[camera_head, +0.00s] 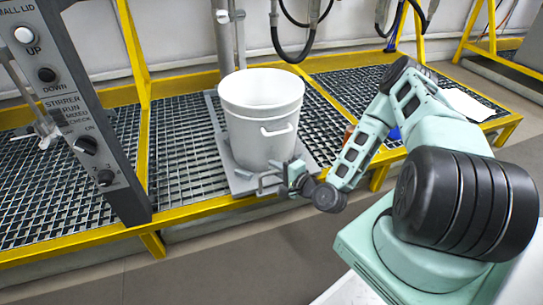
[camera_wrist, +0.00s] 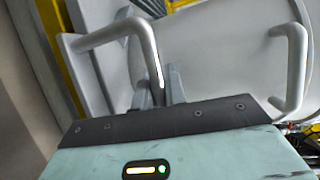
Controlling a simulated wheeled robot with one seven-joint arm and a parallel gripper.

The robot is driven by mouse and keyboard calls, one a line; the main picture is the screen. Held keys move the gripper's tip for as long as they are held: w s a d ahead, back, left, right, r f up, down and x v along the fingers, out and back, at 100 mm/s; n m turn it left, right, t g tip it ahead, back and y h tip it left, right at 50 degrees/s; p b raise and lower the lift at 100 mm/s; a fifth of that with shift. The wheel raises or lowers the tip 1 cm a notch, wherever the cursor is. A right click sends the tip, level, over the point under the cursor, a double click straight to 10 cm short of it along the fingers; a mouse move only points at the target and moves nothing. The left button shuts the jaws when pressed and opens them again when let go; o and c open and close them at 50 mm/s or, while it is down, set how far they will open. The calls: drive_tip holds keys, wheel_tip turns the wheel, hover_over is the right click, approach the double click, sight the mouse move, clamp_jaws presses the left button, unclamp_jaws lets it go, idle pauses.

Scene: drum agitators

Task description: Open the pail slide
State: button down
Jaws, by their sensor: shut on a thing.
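The pail slide (camera_head: 309,160) is a flat grey plate on the grating, with a grey bar handle (camera_head: 243,174) at its front edge. A white pail (camera_head: 262,112) stands upright on the plate. My gripper (camera_head: 285,178) is at the right part of the slide handle, low in front of the pail. In the wrist view, the bent grey handle (camera_wrist: 112,33) runs in between the fingers of my gripper (camera_wrist: 164,84), which is shut on it. The exact contact is partly hidden by the gripper body. The pail's side handle (camera_wrist: 294,68) is to the right, apart from the fingers.
A grey control panel (camera_head: 75,90) with knobs stands at the left. Yellow frame rails (camera_head: 205,208) edge the grated platform (camera_head: 185,150). A metal column (camera_head: 224,40) rises behind the pail, and dark hoses (camera_head: 297,50) hang at the back. The floor (camera_head: 225,265) in front is clear.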

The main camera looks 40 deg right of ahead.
drive_tip(key=shift+s+a, duration=0.1)
drive_tip(key=shift+s, duration=0.55)
drive_tip(key=c, duration=1.5)
unclamp_jaws()
drive_tip(key=shift+o, duration=0.2)
drive_tip(key=shift+s, duration=0.1)
drive_tip(key=p+v, duration=0.5)
drive_tip(key=v, duration=1.2)
drive_tip(key=shift+s, duration=0.1)
